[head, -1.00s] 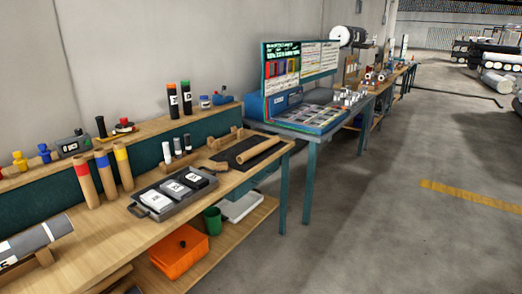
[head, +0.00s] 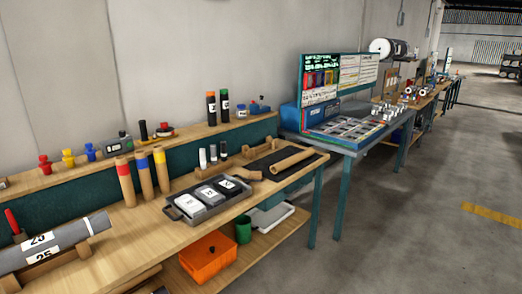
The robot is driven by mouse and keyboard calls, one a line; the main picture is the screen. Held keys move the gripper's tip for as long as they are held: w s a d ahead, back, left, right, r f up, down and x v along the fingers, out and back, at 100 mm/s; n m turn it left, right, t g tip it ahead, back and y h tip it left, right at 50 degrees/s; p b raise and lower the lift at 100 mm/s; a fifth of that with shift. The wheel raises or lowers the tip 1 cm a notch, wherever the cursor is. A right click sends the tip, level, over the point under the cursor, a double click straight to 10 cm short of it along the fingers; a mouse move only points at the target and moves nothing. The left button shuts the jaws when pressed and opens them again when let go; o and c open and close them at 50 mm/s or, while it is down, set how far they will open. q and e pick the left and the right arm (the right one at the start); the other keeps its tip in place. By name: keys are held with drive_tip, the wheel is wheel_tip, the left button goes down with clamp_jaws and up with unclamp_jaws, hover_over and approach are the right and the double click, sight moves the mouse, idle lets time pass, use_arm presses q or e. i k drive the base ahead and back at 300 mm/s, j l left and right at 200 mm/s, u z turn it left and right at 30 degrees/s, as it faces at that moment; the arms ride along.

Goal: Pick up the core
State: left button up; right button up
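A plain brown cardboard core (head: 293,160) lies on its side on a dark mat (head: 268,163) at the right end of the wooden bench (head: 150,228). Three brown tubes stand upright nearer to me: one with a red band (head: 125,185), one with a blue band (head: 144,181) and one with a yellow band (head: 161,174). The picture does not show which of these the task calls the core. Neither of my grippers is in view.
A grey tray (head: 196,215) with labelled blocks sits at the bench's front edge. A grey roll (head: 62,243) lies on wooden supports at left. An orange box (head: 207,260) and green bin (head: 243,229) are below. The floor (head: 400,235) at right is clear.

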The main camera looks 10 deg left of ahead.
sight(294, 160)
drive_tip(key=i+u, duration=0.1)
drive_tip(key=u, duration=0.3)
drive_tip(key=i+l+u, duration=0.35)
drive_tip(key=i+l, duration=0.2)
drive_tip(key=l, duration=0.15)
drive_tip(key=i+l+u, duration=0.2)
drive_tip(key=l, duration=0.2)
drive_tip(key=i+l+u, duration=0.15)
drive_tip(key=l, duration=0.3)
drive_tip(key=i+j, duration=0.05)
drive_tip(key=i, duration=0.05)
